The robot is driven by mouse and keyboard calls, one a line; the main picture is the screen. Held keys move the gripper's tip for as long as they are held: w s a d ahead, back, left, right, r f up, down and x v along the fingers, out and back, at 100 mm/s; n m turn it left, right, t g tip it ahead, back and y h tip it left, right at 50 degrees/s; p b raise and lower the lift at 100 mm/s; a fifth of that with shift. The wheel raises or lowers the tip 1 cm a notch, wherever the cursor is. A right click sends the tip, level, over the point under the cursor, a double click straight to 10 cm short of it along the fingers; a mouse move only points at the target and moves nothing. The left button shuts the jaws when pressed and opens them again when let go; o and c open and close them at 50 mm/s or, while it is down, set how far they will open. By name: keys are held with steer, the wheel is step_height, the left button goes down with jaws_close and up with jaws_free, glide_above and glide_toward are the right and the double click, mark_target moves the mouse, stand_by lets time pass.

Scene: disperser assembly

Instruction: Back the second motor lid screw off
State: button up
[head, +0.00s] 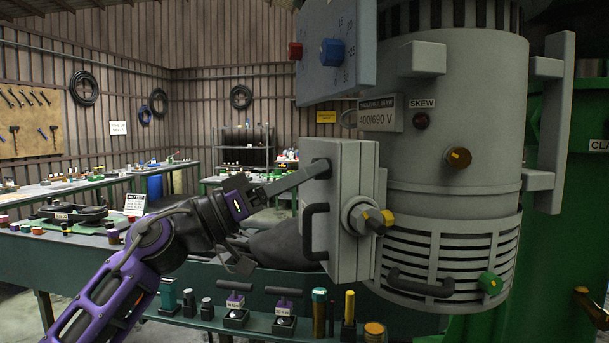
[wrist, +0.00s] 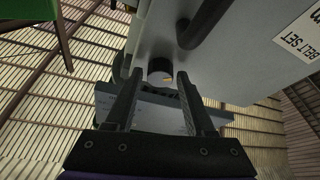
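The grey motor (head: 450,120) fills the right of the head view. The box on its left side has a grey lid (head: 318,195) with a black handle. My gripper (head: 318,170) reaches the upper part of that lid from the left. In the wrist view, my gripper (wrist: 159,76) has its two dark fingers apart. A short dark screw (wrist: 160,66) with a tan end shows at the fingertips, between them, with a gap visible on each side. The handle (wrist: 203,24) is just above the screw there. In the head view the fingers largely hide the screw.
A cable gland (head: 362,217) with a yellow end sticks out beside the lid. A control panel (head: 335,50) with a blue knob hangs above. A green bench (head: 240,292) with several small parts stands below. The room left of the motor box is open.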

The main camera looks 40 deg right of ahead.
jaws_close()
steer(key=shift+n+t, duration=0.3)
steer(key=n+t+y+p, duration=0.1)
steer(key=n+y+p, duration=0.1)
steer(key=n, duration=0.5)
steer(key=r+n+t+y+p, duration=0.1)
steer(key=n+t+y+p, duration=0.1)
steer(key=n+p, duration=0.3)
steer(key=n+t+y+p, duration=0.1)
steer(key=n+y+p, duration=0.1)
steer(key=n, duration=0.8)
steer(key=shift+s+a+r+n+t+p, duration=0.1)
steer(key=shift+s+r+n+t+p, duration=0.2)
steer(key=shift+p, duration=0.55)
steer(key=shift+f, duration=0.15)
